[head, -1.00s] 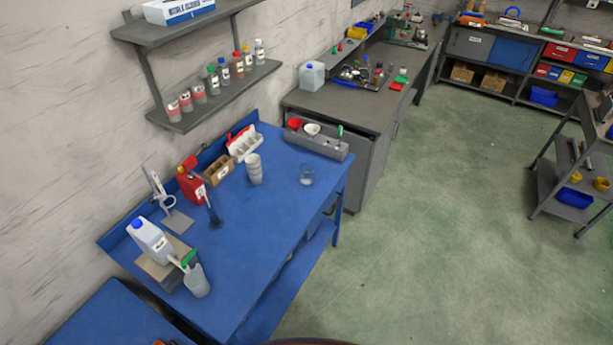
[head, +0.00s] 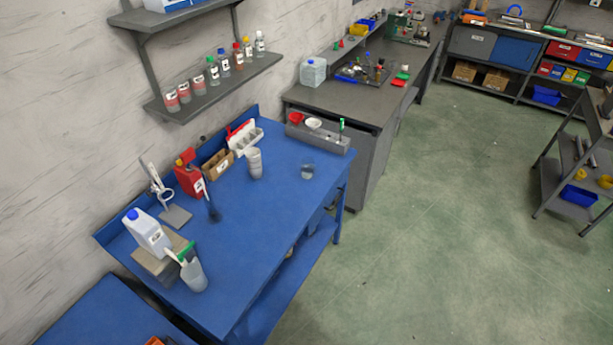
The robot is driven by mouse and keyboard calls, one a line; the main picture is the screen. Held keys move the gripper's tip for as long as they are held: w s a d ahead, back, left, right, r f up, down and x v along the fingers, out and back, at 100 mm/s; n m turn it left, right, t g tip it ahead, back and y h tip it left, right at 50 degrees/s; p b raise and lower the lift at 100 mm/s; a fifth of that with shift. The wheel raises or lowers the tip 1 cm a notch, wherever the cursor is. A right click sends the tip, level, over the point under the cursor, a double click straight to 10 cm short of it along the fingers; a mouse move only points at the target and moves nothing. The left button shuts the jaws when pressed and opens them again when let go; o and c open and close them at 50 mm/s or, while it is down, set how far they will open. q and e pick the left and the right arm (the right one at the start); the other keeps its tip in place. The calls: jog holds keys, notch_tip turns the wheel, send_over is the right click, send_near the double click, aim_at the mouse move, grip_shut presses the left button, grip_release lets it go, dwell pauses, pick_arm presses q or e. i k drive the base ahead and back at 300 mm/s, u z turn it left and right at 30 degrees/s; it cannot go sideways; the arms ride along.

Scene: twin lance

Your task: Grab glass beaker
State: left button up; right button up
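A small clear glass beaker (head: 307,171) stands upright on the blue table (head: 262,220), near its far right edge. A taller stack of pale cups (head: 255,163) stands to its left, apart from it. A larger translucent beaker or jug (head: 194,275) stands at the near left of the table, beside a white jug with a blue cap (head: 147,232). Neither of my grippers shows in the head view, so nothing is seen touching the beaker.
A red can (head: 190,178), a cardboard box (head: 218,165) and a ring stand (head: 170,203) line the wall side. A grey workbench (head: 345,107) stands behind the table. A wall shelf (head: 215,98) holds several bottles.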

aim_at(308, 171)
jog(key=k, duration=0.4)
jog(key=z, duration=1.15)
jog(key=i, duration=2.9)
jog(key=u, duration=2.9)
